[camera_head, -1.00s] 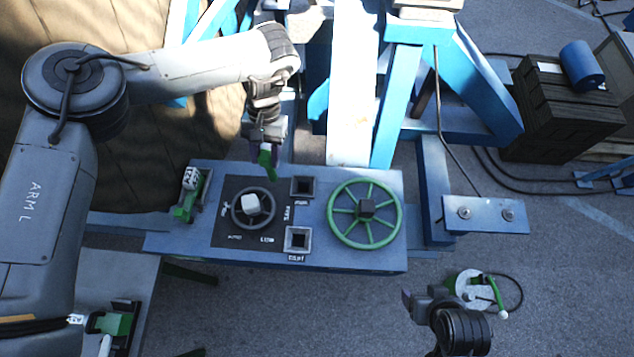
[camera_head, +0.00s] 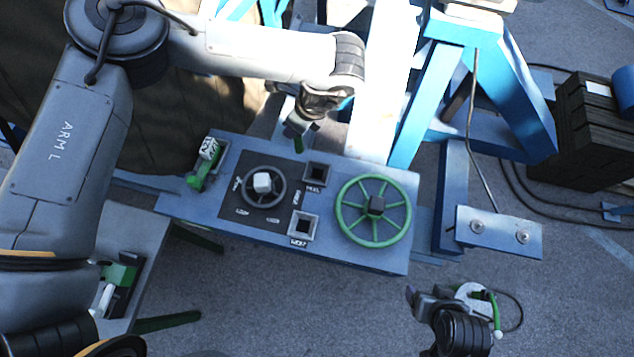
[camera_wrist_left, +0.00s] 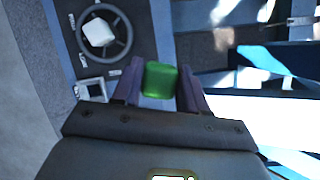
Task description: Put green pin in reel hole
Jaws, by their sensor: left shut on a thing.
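My left gripper (camera_head: 304,126) is shut on the green pin (camera_head: 298,144) and holds it at the far edge of the blue panel (camera_head: 340,252). In the left wrist view the green pin (camera_wrist_left: 159,80) sits between the two purple fingers. The square hole labelled REEL (camera_head: 316,173) is nearer the camera and slightly right of the pin; the two appear apart. A second square hole (camera_head: 303,226) lies nearer still. One square socket shows in the left wrist view (camera_wrist_left: 92,88). My right gripper (camera_head: 422,298) is low on the right, over the floor; its fingers are unclear.
A dial with a white knob (camera_head: 262,183) is left of the holes, a green handwheel (camera_head: 373,211) right. A tagged green part (camera_head: 205,168) is at the panel's left end. Blue frame legs (camera_head: 425,90) rise behind. A white disc with a green handle (camera_head: 473,298) is beside my right gripper.

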